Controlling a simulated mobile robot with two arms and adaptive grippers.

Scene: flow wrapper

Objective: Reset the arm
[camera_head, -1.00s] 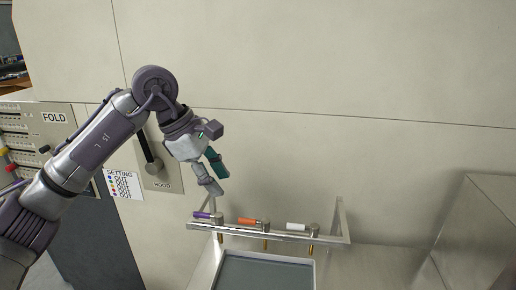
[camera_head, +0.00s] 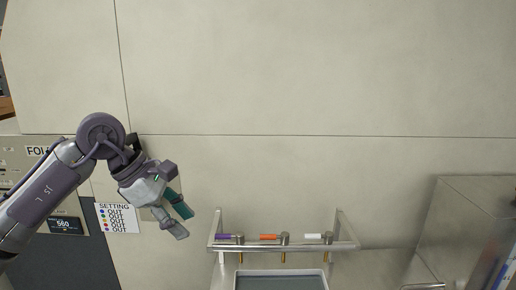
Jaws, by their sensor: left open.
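My left arm comes in from the left, and its gripper (camera_head: 183,222) points down and to the right in front of the pale machine panel. Its fingers are apart, with nothing between them. The gripper is left of the metal rail and apart from it. The hood lever seen earlier is mostly hidden behind my arm and gripper. My right arm is not in view.
A metal rail (camera_head: 345,247) carries a purple handle (camera_head: 229,237), an orange handle (camera_head: 268,237) and a white handle (camera_head: 314,236) above a tray (camera_head: 322,273). A setting label (camera_head: 116,218) and a display (camera_head: 66,225) are at left. A metal box (camera_head: 470,225) stands at right.

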